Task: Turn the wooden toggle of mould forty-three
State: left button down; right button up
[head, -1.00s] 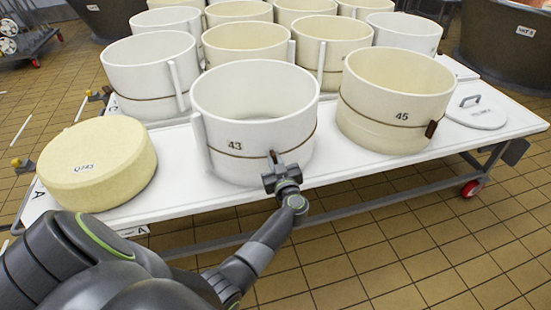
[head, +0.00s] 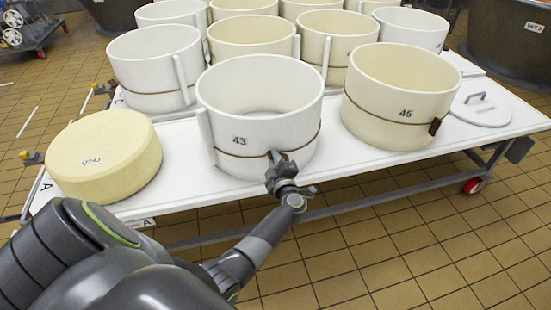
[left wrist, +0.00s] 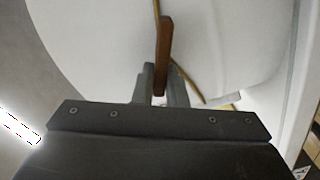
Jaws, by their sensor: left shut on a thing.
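Mould forty-three (head: 222,112) is a white open-topped tub with "43" on its front, near the front edge of the white table. A brown cord runs around it, and its wooden toggle (left wrist: 165,38) stands upright in the left wrist view. My left gripper (head: 279,163) is at the mould's lower front; its fingers also show in the left wrist view (left wrist: 160,84). They are shut on the toggle's lower part, one finger on each side. In the head view the gripper hides most of the toggle. My right gripper is not in view.
Mould forty-five (head: 385,92), with its own cord and toggle, stands close on the right. A round yellow cheese (head: 105,158) lies on the left of the table (head: 205,193). Several more moulds stand behind. A white lid (head: 482,110) lies at the right.

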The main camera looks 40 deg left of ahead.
pick_arm(q)
jog(key=shift+s+f+n+b, duration=0.15)
jog(key=shift+n+b, duration=0.15)
jog(key=shift+n, duration=0.65)
jog(key=shift+w+f+n+b, duration=0.15)
jog(key=shift+n+b, duration=0.1)
jog(key=shift+n, duration=0.75)
jog(key=shift+s+f+n+b, duration=0.15)
jog(key=shift+n+b, duration=0.15)
jog(key=shift+n, duration=0.65)
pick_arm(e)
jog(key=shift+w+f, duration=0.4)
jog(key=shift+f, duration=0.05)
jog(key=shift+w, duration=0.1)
pick_arm(q)
jog(key=c, duration=1.5)
grip_release()
jog(key=shift+o, duration=0.2)
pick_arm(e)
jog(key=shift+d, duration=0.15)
